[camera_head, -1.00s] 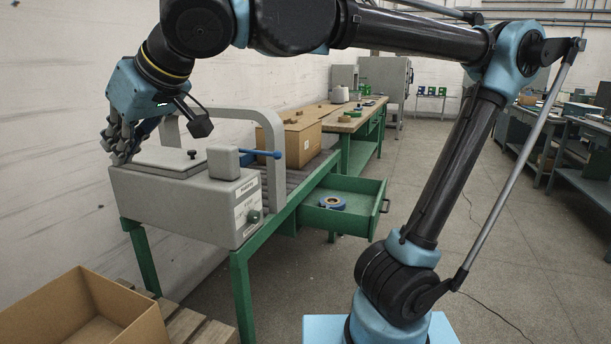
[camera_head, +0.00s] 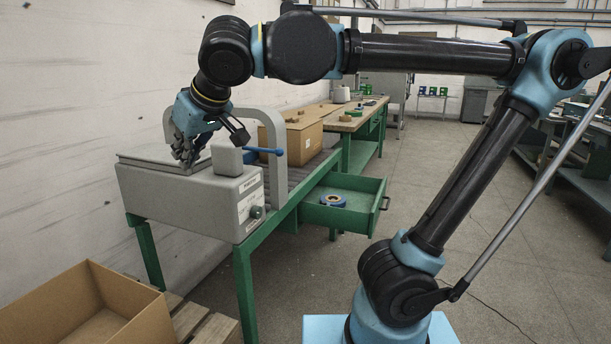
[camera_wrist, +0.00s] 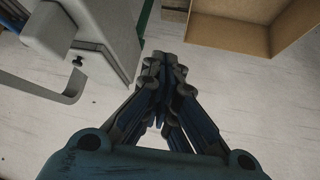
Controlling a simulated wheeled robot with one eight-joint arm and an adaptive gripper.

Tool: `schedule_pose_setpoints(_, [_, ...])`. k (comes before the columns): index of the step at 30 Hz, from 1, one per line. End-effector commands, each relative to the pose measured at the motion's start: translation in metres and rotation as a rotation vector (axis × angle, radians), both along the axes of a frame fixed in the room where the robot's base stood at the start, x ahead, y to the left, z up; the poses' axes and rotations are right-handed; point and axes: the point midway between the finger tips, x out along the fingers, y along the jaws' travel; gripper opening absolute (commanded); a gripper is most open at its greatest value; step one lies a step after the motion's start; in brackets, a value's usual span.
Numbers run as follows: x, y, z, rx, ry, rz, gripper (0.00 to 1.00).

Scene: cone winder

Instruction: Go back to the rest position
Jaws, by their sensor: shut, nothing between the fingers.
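My gripper (camera_head: 186,152) hangs above the left part of the grey machine (camera_head: 185,205), fingers pointing down. In the wrist view my gripper (camera_wrist: 166,62) has its fingertips together with nothing between them. The grey machine shows at the left of the wrist view (camera_wrist: 105,30), apart from the fingertips there. My arm arches over the bench from its base at the lower right. Whether the fingertips clear the machine's top is hard to tell in the head view.
A closed cardboard box (camera_head: 305,140) sits behind. A green drawer (camera_head: 350,215) stands open with a blue tape roll (camera_head: 333,200). An open cardboard box (camera_head: 140,310) is at lower left.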

Motion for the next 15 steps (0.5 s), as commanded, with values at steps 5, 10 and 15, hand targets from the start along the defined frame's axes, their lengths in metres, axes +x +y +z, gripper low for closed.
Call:
schedule_pose_setpoints(5, [0.048, -0.031, -0.025, -0.046, 0.010, -0.097, 0.00])
schedule_pose_setpoints(10, [0.086, -0.064, -0.048, -0.090, 0.026, -0.179, 0.00])
schedule_pose_setpoints(15, [0.116, -0.100, -0.071, -0.131, 0.049, -0.259, 0.00])
